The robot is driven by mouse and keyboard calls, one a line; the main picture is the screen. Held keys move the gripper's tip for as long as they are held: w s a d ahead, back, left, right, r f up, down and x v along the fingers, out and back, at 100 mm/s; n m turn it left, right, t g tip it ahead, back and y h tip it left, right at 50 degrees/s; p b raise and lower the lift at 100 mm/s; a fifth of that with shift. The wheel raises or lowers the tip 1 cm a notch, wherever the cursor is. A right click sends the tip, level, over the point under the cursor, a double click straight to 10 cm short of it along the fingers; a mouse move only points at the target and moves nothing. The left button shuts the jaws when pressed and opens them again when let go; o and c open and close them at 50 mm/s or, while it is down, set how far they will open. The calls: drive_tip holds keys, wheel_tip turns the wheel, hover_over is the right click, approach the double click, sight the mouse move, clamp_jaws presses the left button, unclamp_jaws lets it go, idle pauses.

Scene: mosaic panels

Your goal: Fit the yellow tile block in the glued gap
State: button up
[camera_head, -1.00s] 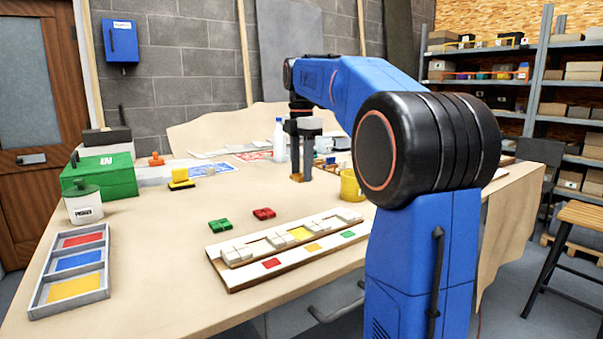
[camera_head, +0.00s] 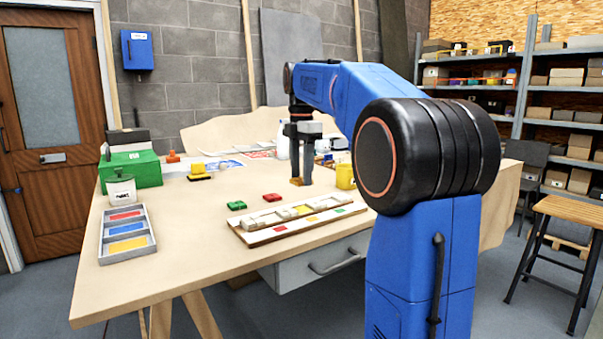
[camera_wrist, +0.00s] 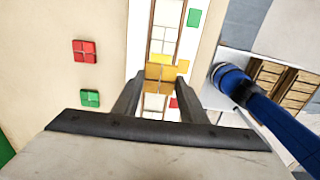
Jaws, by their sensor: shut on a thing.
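My gripper (camera_head: 299,178) is shut on the yellow tile block (camera_head: 296,181) and holds it low at the fingertips, behind the mosaic panel in the head view. In the wrist view the block (camera_wrist: 159,74) shows between the fingertips of my gripper (camera_wrist: 159,84). The mosaic panel (camera_head: 262,239) is a pale board with a row of whitish tiles and coloured marks along its front. The glued gap (camera_head: 302,210) looks yellow in the row's middle. In the wrist view the gap (camera_wrist: 161,58) appears just beyond the block, partly hidden; the height between them cannot be told.
A green block (camera_head: 237,205) and a red block (camera_head: 272,197) lie left of and behind the panel. A grey tray (camera_head: 104,257) with red, blue and yellow sections stands at left. A yellow cup (camera_head: 346,177) stands right of my gripper. The front left tabletop (camera_head: 190,250) is clear.

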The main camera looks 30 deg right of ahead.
hover_over(301, 210)
drive_tip(key=shift+f, duration=2.8)
drive_tip(key=shift+s+f, duration=0.1)
drive_tip(key=shift+f, duration=1)
drive_tip(key=o, duration=1.2)
drive_tip(key=shift+c, duration=0.2)
drive_tip(key=shift+r, duration=0.1)
wheel_tip(301, 210, up, 17)
